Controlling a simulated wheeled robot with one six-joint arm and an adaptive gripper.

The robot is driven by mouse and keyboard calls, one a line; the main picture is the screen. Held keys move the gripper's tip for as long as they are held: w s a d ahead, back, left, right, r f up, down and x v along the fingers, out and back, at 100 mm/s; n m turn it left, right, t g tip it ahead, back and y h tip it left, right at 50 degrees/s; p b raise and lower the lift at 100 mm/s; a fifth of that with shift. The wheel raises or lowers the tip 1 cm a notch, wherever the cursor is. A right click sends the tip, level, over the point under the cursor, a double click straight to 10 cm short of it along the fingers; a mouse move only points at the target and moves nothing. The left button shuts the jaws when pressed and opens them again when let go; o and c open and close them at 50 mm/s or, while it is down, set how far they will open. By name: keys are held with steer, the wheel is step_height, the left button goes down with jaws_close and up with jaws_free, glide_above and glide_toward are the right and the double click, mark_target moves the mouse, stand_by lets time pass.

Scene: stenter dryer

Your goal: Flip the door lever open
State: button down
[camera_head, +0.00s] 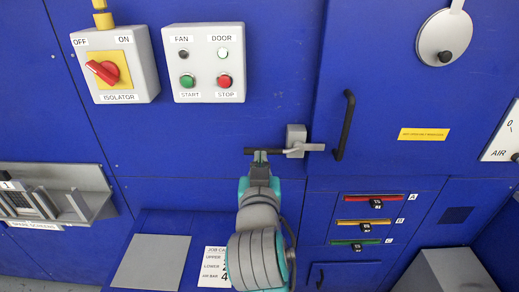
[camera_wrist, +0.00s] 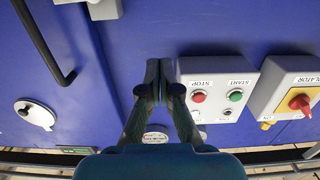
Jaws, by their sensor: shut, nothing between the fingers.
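The door lever (camera_head: 302,147) lies horizontal across a grey latch block (camera_head: 296,133), with a dark grip reaching left and a short light end on the right. My gripper (camera_head: 260,155) is shut and empty, its tips overlapping the dark grip in the head view. I cannot tell whether they touch it. In the wrist view my gripper (camera_wrist: 158,68) has its fingertips together over blue panel, and part of a grey fitting, likely the latch block (camera_wrist: 104,9), shows at the top edge. The dark grip does not show clearly there.
A black vertical door handle (camera_head: 345,125) stands right of the latch. The FAN/DOOR button box (camera_head: 209,62) and the isolator box (camera_head: 115,65) are above left. A grey plate (camera_head: 150,262) and job card (camera_head: 214,266) are below.

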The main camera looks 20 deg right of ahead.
glide_above(261, 149)
steer(key=s, duration=0.3)
steer(key=f, duration=0.4)
steer(key=shift+w+a+f, duration=0.2)
steer(key=shift+w+a, duration=0.15)
steer(key=shift+a, duration=0.05)
steer(key=shift+f, duration=0.15)
